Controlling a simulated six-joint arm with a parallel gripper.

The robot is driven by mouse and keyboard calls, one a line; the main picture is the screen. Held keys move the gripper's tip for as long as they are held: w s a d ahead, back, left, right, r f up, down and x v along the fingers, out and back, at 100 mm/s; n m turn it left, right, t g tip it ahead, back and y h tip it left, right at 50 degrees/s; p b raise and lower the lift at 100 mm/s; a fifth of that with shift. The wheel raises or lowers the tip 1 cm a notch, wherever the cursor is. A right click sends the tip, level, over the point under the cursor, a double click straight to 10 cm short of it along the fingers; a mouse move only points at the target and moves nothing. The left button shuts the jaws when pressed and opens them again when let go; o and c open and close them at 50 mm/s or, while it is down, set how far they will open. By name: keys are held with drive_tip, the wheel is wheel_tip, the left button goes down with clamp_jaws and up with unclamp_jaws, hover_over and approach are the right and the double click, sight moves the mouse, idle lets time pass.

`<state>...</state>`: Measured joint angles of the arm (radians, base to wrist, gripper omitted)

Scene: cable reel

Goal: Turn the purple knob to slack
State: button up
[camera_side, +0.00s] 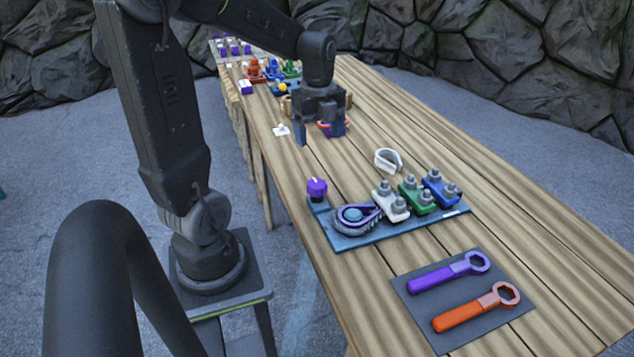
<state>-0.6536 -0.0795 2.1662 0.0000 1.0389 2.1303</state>
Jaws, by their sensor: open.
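The purple knob (317,188) stands upright on a small blue block at the left end of a blue base plate (372,238). A light mark shows on its top; what setting it points to is too small to tell. Beside it on the plate sits a reel (354,216) with purple cable around a blue hub. My gripper (320,134) hangs with its fingers pointing down over the table, farther back than the knob and clear of it. It is open, and one finger shows plainly at its left. A small purple and orange thing shows partly behind it.
White, green and blue clamp blocks (415,198) with grey bolts stand right of the reel. A white loop (388,161) lies behind them. A purple wrench (449,272) and an orange wrench (477,308) lie on a dark mat in front. More coloured parts (270,70) stand at the far end.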

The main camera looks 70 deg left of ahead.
sight(317, 183)
drive_tip(key=shift+m, duration=0.3)
drive_tip(key=f, duration=1.4)
drive_tip(key=shift+a+f, duration=0.1)
drive_tip(key=shift+a, duration=0.25)
drive_tip(key=c, duration=0.9)
